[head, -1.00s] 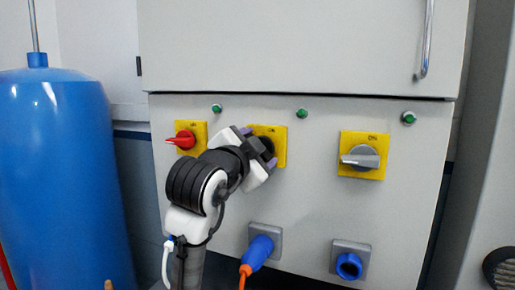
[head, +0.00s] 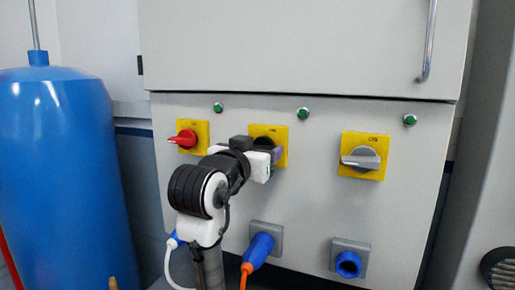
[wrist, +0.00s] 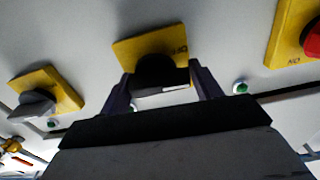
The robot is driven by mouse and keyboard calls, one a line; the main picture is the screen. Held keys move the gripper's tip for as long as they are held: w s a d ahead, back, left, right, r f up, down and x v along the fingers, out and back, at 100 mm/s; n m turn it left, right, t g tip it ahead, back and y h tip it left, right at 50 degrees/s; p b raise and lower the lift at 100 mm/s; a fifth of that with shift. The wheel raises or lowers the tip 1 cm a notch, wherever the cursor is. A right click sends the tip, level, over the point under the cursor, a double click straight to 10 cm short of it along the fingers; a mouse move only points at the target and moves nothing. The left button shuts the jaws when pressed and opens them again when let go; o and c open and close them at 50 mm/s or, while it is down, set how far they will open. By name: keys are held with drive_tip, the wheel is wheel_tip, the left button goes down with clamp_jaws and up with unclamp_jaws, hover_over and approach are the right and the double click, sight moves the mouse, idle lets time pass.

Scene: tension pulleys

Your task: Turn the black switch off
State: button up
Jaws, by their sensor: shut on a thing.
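A red switch (head: 183,138) is to the left and a grey switch (head: 361,158) to the right, each on a yellow plate. Below are a blue plug (head: 258,250) with an orange cable and a blue socket (head: 348,265). A blue tank (head: 65,180) stands at far left.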

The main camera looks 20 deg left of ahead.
drive_tip(key=shift+f+n, duration=0.1)
drive_tip(key=shift+n, duration=0.2)
idle(0.4)
drive_tip(key=o, duration=1)
drive_tip(key=s+b, duration=0.2)
drive_tip(key=s, duration=0.5)
drive_tip(key=s+b, duration=0.1)
drive_tip(key=s, duration=0.6)
drive_tip(key=shift+a+b, duration=0.2)
drive_tip(key=shift+b, duration=0.2)
drive_tip(key=shift+w, duration=0.1)
